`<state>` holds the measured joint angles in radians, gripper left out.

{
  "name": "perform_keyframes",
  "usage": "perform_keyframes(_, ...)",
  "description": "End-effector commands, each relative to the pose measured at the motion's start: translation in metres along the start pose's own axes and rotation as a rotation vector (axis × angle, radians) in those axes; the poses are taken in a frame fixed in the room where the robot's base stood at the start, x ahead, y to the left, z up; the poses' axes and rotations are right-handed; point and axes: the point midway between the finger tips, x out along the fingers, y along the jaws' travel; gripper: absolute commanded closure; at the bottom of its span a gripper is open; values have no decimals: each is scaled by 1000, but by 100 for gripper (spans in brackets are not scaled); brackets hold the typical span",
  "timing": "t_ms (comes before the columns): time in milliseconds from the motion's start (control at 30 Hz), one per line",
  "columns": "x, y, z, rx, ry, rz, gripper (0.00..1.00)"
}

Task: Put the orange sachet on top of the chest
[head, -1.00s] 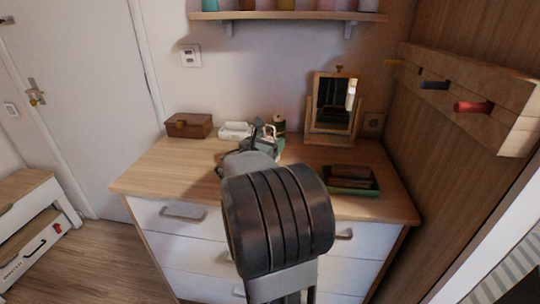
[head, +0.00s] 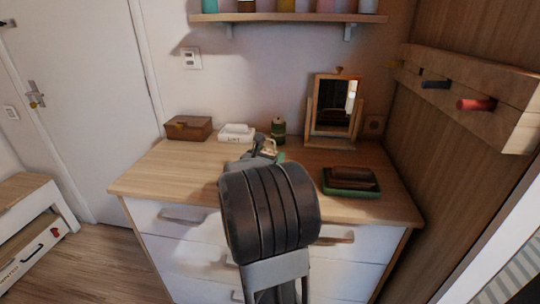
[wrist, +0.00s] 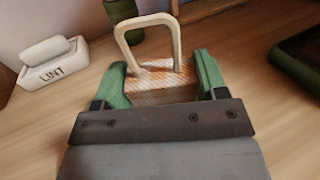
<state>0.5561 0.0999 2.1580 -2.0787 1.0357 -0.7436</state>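The orange sachet (wrist: 158,82) shows in the wrist view as a pale orange, finely striped piece with a beige loop standing at its far side. It fills the space between the two green fingers of my gripper (wrist: 162,80), which appear closed on its sides. In the head view my gripper (head: 264,150) is over the back middle of the chest (head: 180,175), with the loop just showing beyond it; my arm hides most of the sachet. Whether the sachet touches the wooden top is hard to tell.
On the chest top stand a brown box (head: 188,127), a white LINT holder (head: 237,132), a dark green spool-like item (head: 278,130), a mirror (head: 333,105) and a green tray (head: 352,189) with a brown item. The left front of the top is clear.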

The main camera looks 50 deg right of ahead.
Motion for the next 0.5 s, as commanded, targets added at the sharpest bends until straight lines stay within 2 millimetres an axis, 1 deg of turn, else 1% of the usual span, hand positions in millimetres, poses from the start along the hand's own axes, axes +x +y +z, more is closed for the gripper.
perform_keyframes(33,0,0,0,0,1,0,30)
perform_keyframes(200,0,0,0,0,1,0,13)
perform_keyframes(267,0,0,0,0,1,0,9)
perform_keyframes(500,0,0,1,0,1,0,9)
